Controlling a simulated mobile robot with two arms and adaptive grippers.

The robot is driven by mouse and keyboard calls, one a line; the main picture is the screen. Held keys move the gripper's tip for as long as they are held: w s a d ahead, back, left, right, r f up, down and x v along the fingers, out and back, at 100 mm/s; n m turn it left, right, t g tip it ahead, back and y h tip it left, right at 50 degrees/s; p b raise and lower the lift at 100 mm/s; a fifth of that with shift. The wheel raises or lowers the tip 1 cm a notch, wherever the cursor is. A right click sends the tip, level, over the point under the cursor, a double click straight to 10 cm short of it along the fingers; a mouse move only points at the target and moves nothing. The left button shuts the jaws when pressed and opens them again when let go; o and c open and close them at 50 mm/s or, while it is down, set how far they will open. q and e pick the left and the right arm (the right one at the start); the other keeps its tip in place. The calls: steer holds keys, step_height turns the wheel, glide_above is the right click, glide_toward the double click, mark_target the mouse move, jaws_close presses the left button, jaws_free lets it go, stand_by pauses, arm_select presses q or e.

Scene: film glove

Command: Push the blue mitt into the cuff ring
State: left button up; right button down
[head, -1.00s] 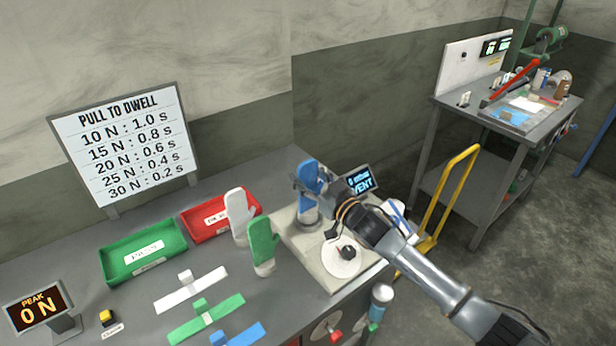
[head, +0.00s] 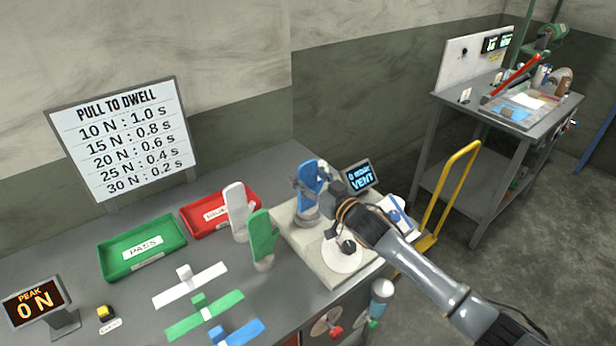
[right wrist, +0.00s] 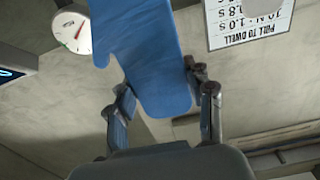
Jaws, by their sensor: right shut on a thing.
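The blue mitt (head: 311,177) stands upright above the grey cuff ring (head: 308,217) on the pale tester block in the head view. My right gripper (head: 311,187) is shut on the mitt, with its fingers on either side of it. In the right wrist view the mitt (right wrist: 150,65) fills the middle, with the gripper's fingers (right wrist: 160,95) at its two edges. The gripper and arm partly hide the mitt, and I cannot tell how deep its lower end sits in the ring. My left gripper is out of view.
A white mitt (head: 236,208) and a green mitt (head: 262,238) stand upright left of the tester. Behind them are a green tray (head: 115,272) and a red tray (head: 195,233). A small screen (head: 361,177) reading VENT stands behind my gripper.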

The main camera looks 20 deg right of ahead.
steer(key=shift+c, duration=2.2)
jaws_free()
steer(key=shift+f, duration=0.1)
steer(key=shift+s, duration=0.15)
steer(key=shift+s+d+f, duration=0.1)
steer(key=shift+s+d, duration=0.1)
steer(key=shift+s, duration=0.05)
steer(key=v, duration=1.1)
steer(key=shift+s, duration=0.1)
